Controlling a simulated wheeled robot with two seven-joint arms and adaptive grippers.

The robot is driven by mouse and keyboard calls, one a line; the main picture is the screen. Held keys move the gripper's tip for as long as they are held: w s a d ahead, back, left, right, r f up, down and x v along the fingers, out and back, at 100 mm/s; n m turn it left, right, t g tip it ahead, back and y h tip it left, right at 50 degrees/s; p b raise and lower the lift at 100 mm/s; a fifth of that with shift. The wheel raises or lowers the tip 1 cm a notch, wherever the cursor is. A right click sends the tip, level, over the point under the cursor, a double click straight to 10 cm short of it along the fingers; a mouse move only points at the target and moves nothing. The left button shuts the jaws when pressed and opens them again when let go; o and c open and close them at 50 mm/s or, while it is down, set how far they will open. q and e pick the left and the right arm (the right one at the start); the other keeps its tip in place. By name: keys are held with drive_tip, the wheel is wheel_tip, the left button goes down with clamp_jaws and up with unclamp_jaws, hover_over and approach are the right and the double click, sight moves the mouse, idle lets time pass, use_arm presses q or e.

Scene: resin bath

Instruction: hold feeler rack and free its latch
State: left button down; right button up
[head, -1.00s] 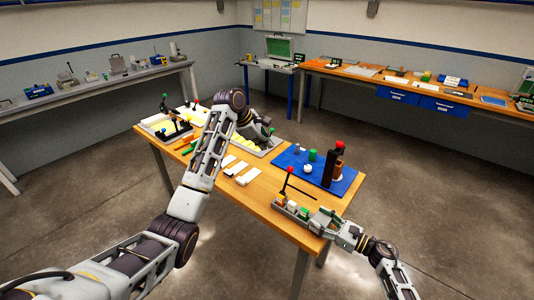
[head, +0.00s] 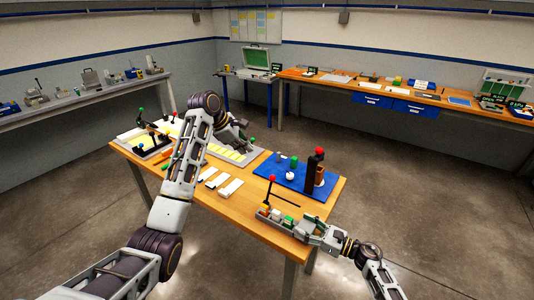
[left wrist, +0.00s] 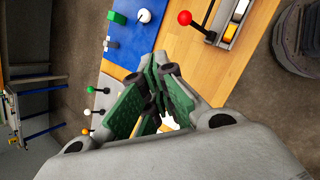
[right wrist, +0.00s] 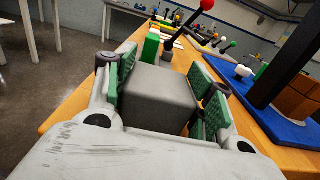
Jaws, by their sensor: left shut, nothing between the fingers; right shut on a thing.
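The feeler rack (head: 284,227) is a narrow grey tray with coloured blocks, at the table's near right corner in the head view. A thin dark post with a red knob (head: 271,178) rises at its far end; the knob also shows in the left wrist view (left wrist: 184,18). My right gripper (head: 318,236) is shut on the rack's near end, a grey block (right wrist: 160,95) between its green pads. My left gripper (head: 243,141) is shut and empty over the table's far side, apart from the rack. I cannot make out which part is the latch.
A blue board (head: 277,177) with a dark tower (head: 310,172) and knobbed pegs stands just behind the rack. White strips (head: 230,188) lie left of the rack. A tray with yellow pieces (head: 225,153) is beneath my left arm. Bare wood lies between strips and rack.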

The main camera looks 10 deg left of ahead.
use_arm(q)
drive_tip(key=shift+s+d+f+n+t+h, duration=1.4)
drive_tip(key=shift+s+d+f+n+t, duration=0.75)
drive_tip(key=shift+s+f, duration=2.5)
drive_tip(key=s+a+f+n+t, duration=0.2)
drive_tip(key=s+a+f+n, duration=0.1)
drive_tip(key=s+n, duration=0.1)
drive_tip(key=shift+s+a+f+y, duration=0.15)
drive_tip(key=shift+s+a+y, duration=0.2)
drive_tip(key=shift+s, duration=0.1)
drive_tip(key=shift+n+t, duration=0.25)
drive_tip(key=shift+w+d+r+x, duration=0.15)
drive_tip(key=shift+r+x, duration=0.25)
drive_tip(key=shift+x, duration=1.75)
drive_tip(key=shift+w+d+r+x, duration=0.15)
drive_tip(key=shift+r+x, duration=0.3)
drive_tip(key=shift+x, duration=1.7)
drive_tip(key=shift+w+d+r+x, duration=0.15)
drive_tip(key=shift+r+x, duration=0.25)
drive_tip(key=shift+x, duration=1.75)
drive_tip(key=shift+s, duration=0.1)
